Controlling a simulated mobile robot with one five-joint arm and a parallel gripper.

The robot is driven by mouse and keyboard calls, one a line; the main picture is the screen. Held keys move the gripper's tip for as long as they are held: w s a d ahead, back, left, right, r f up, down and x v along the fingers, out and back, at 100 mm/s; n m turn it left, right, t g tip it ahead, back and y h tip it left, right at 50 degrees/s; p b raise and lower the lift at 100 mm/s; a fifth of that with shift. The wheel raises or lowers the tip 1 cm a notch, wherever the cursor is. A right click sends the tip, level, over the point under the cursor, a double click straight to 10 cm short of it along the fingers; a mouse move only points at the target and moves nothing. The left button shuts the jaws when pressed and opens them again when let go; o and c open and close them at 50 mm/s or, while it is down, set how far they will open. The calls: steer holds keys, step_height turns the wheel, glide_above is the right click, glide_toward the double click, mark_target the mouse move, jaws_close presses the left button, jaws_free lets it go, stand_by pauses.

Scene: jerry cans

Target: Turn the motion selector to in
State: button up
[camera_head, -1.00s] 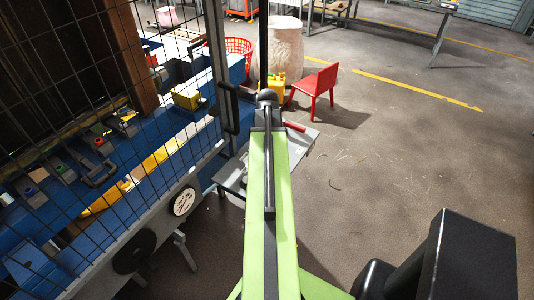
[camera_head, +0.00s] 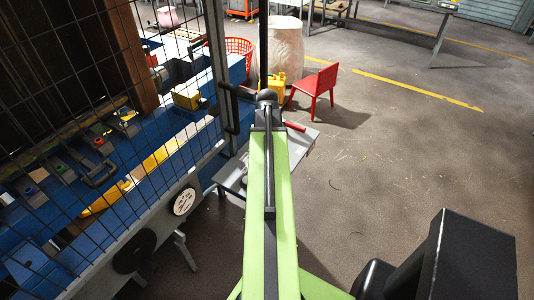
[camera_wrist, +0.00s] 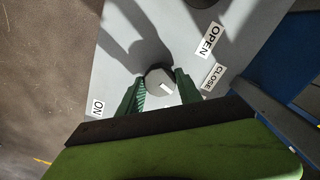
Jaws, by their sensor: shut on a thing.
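The mark slants toward the lower left and upper right. My gripper (camera_wrist: 160,82) has its two green fingers on either side of the knob and is shut on it. Labels reading OPEN (camera_wrist: 210,38) and CLOSE (camera_wrist: 213,77) are to the right of the knob. A small label (camera_wrist: 98,108) at the left seems to read ON. I see no label reading "in". My gripper cannot be made out in the head view.
In the head view a wire mesh fence (camera_head: 75,100) and blue machinery (camera_head: 60,215) stand on the left. A white dial (camera_head: 184,201) is on the machine's side. A red chair (camera_head: 314,88) and a pale drum (camera_head: 284,50) stand beyond. The floor at right is mostly clear.

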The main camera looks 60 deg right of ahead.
steer(key=shift+m, duration=0.3)
steer(key=o, duration=1.4)
steer(key=shift+c, duration=0.2)
step_height(320, 180, up, 17)
steer(key=p, duration=1.7)
steer(key=shift+r, duration=0.2)
